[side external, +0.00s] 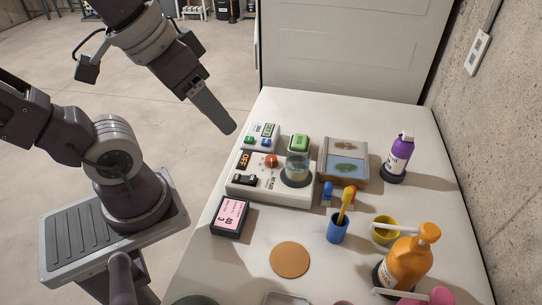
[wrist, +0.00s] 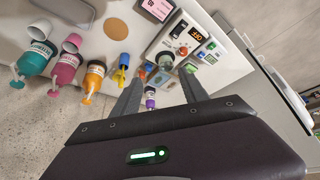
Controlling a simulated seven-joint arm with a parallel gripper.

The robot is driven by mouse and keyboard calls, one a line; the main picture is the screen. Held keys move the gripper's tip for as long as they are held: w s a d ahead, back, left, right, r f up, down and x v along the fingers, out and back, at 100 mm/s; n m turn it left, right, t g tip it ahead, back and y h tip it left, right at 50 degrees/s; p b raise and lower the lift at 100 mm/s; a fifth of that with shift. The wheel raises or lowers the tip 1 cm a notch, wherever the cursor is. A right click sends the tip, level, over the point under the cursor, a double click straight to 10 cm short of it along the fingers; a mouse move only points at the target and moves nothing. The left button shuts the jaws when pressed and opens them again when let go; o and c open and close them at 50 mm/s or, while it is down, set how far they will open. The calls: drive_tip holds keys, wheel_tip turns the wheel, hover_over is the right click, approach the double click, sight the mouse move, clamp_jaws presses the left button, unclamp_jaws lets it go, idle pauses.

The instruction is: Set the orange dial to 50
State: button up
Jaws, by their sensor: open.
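The orange dial (side external: 271,161) sits on a white control panel (side external: 262,194) on the table, left of a glass jar (side external: 298,165) on a dark round plate. An orange-lit OFF display (side external: 244,160) is beside the dial, and a black switch (side external: 245,180) is in front of it. The dial also shows in the wrist view (wrist: 183,51), near the display (wrist: 195,38). The dial's setting is too small to read. My gripper (side external: 229,129) is raised behind and left of the panel, apart from it. In the wrist view its two fingers (wrist: 162,92) are spread and empty.
A pink-screen box (side external: 230,215) stands in front of the panel. A small green-display unit (side external: 262,135) and green block (side external: 299,143) are behind it. A framed tray (side external: 346,161), purple bottle (side external: 399,154), blue cup (side external: 337,229) and orange bottle (side external: 406,262) stand to the right.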

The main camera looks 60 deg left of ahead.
drive_tip(key=w+a+f+n+g, duration=0.2)
drive_tip(key=w+f+n, duration=0.1)
drive_tip(key=w+n, duration=0.35)
drive_tip(key=n+g, duration=0.3)
drive_tip(key=n, duration=0.8)
hover_over(272, 158)
wheel_tip(272, 158, down, 14)
drive_tip(key=shift+r, duration=0.1)
wheel_tip(272, 158, down, 7)
drive_tip(key=shift+f, duration=0.15)
clamp_jaws()
